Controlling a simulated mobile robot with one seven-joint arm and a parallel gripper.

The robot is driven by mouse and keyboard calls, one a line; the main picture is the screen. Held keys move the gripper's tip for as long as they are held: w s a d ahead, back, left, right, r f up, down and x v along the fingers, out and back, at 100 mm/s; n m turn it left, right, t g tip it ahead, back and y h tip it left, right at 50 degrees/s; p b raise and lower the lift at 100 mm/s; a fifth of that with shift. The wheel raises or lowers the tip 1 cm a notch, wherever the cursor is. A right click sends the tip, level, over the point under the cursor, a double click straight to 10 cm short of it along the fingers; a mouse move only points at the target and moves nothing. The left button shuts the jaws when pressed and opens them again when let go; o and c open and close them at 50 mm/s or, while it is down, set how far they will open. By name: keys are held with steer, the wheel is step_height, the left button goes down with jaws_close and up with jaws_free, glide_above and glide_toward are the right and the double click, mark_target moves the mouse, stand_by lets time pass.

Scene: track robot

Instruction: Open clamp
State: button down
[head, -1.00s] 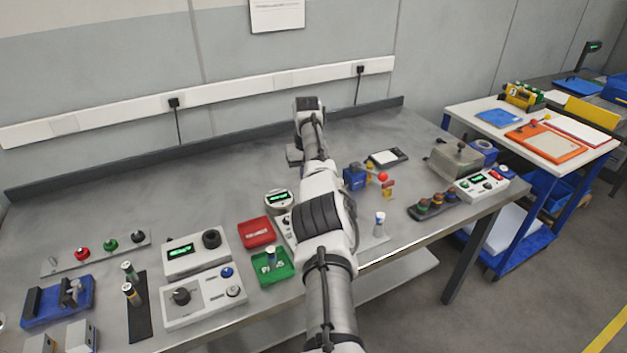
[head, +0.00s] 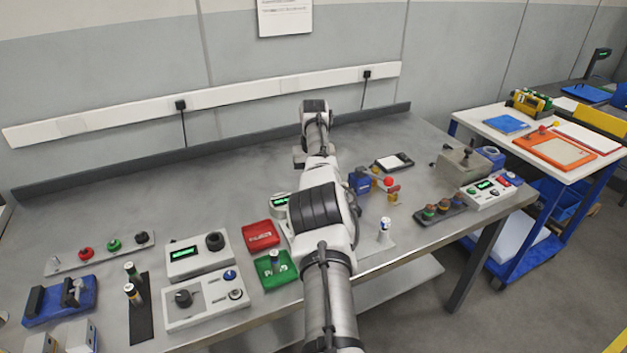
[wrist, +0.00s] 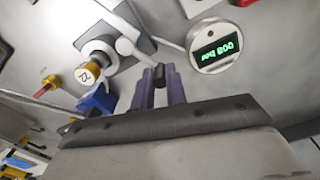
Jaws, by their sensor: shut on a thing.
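The clamp appears in the wrist view as a pale round body (wrist: 100,56) on a grey plate, with a white lever (wrist: 138,56) reaching right. My gripper (wrist: 160,82) has its purple fingers closed around the dark end of the lever (wrist: 160,72). A yellow part with a round label (wrist: 88,75) sits beside the clamp body. In the head view my arm covers the gripper and the clamp cannot be made out.
A round meter with a green display (wrist: 214,46) stands right of the fingers. A blue block (wrist: 97,103) lies left of them; in the head view a blue device (head: 360,181) stands right of my arm. A red tray (head: 261,234) and green tray (head: 275,270) lie left.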

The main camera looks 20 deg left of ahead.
steer(key=c, duration=1.5)
jaws_free()
steer(key=shift+s+d+f, duration=0.1)
steer(key=shift+d+f, duration=0.25)
steer(key=shift+c, duration=0.2)
steer(key=shift+o, duration=0.7)
steer(key=shift+a+r+p, duration=0.15)
steer(key=shift+r+p, duration=0.15)
steer(key=shift+r, duration=0.2)
step_height(320, 180, up, 13)
steer(key=p, duration=0.3)
steer(key=shift+w, duration=0.2)
steer(key=shift+f, duration=0.1)
